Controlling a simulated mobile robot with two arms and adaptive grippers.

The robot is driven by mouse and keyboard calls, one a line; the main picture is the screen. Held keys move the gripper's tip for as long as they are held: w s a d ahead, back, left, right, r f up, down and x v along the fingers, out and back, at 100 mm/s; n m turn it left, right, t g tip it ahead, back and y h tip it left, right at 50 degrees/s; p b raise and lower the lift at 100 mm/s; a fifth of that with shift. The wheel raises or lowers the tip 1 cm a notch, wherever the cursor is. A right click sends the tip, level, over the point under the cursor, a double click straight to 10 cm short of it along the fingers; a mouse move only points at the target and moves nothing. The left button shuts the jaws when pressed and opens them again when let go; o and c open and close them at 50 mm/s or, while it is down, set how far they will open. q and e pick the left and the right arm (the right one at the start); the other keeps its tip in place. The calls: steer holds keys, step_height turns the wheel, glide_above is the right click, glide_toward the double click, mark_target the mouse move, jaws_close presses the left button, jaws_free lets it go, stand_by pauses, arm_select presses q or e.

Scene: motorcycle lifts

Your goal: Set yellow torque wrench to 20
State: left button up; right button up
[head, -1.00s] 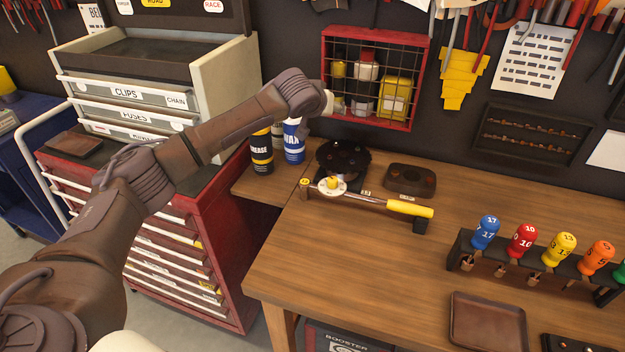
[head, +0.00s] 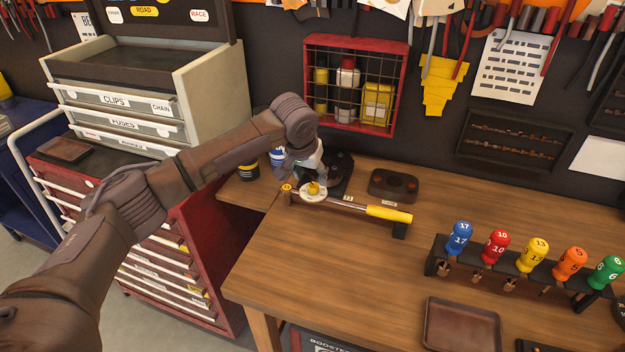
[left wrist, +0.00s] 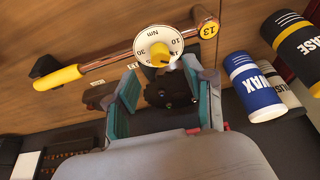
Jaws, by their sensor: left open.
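The torque wrench, with a yellow handle (head: 388,214), lies across black supports on the wooden bench. Its white round dial (head: 313,196) with a yellow knob (head: 313,187) is near its left end. In the left wrist view the dial (left wrist: 150,36) reads "Nm" with numbers around it, and a tag "13" shows on the wrench head. I cannot tell the set value. My left gripper (head: 310,176) is just behind and above the dial. In the left wrist view its teal fingers (left wrist: 160,78) are apart and empty, with the knob just beyond them. My right gripper is out of view.
Behind the wrench are a black round holder (head: 340,165) and a dark block (head: 393,185). A rack (head: 440,250) of coloured drivers and a brown tray (head: 462,325) are at right.

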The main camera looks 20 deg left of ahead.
mark_target(313, 185)
arm_select(q)
steer(key=x, duration=0.5)
steer(key=shift+p, duration=0.3)
jaws_close()
